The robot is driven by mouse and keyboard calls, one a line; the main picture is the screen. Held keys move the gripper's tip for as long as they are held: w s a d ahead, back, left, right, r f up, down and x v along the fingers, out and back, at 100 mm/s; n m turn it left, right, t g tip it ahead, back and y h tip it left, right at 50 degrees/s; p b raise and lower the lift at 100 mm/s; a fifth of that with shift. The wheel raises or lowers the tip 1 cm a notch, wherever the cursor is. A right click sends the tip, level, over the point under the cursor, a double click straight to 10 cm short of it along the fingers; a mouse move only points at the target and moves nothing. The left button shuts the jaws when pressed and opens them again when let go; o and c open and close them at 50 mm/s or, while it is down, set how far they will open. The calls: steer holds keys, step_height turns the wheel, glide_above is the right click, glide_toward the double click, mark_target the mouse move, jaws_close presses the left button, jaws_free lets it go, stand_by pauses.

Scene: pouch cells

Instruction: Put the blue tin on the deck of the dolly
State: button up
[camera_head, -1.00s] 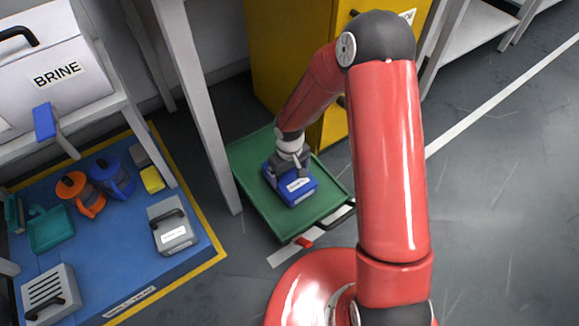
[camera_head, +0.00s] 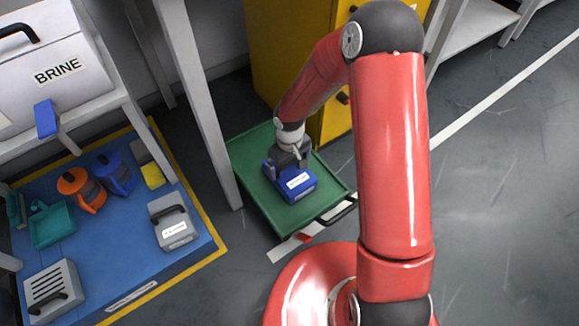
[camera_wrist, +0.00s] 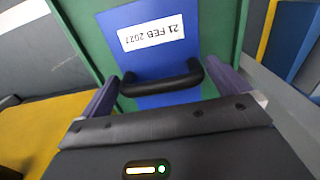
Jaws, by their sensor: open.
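The blue tin (camera_head: 300,187) sits flat on the green deck of the dolly (camera_head: 252,150), well inside its rim. The tin also shows in the wrist view (camera_wrist: 130,22), with a white date label and a black handle (camera_wrist: 163,86). My gripper (camera_head: 288,157) is right over the tin. In the wrist view, my gripper (camera_wrist: 163,80) is open, with one finger beyond each end of the handle. I see a gap between the fingers and the handle's ends. The tin's far side is partly hidden by my gripper in the head view.
A yellow cabinet (camera_head: 270,60) stands behind the dolly, and a grey table leg (camera_head: 212,140) is close on its left. A blue platform (camera_head: 120,265) holds a grey tin (camera_head: 172,225), orange and blue jugs and other items. The floor at right is clear.

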step_height(320, 180, up, 9)
steer(key=shift+r+p, duration=0.15)
steer(key=shift+p, duration=0.85)
steer(key=shift+d+r, duration=0.2)
steer(key=shift+r, duration=0.2)
steer(key=s+d+r+m+t+h, duration=0.1)
steer(key=s+d+r+m, duration=0.2)
steer(key=r, duration=0.5)
steer(key=s+d+r+t, duration=0.2)
steer(key=d+r, duration=0.3)
steer(key=r, duration=0.3)
steer(key=s+d+r+m+t, duration=0.1)
steer(key=s+d+r, duration=0.1)
steer(key=s, duration=0.3)
steer(key=s+d+r+m, duration=0.1)
steer(key=s+d+r, duration=0.1)
steer(key=s+r, duration=0.2)
steer(key=s+d+r+m+t+y, duration=0.1)
steer(key=s+d+r, duration=0.1)
steer(key=s, duration=0.4)
steer(key=shift+s+r+m+t, duration=0.2)
steer(key=shift+r+m+t, duration=0.15)
steer(key=shift+r, duration=0.35)
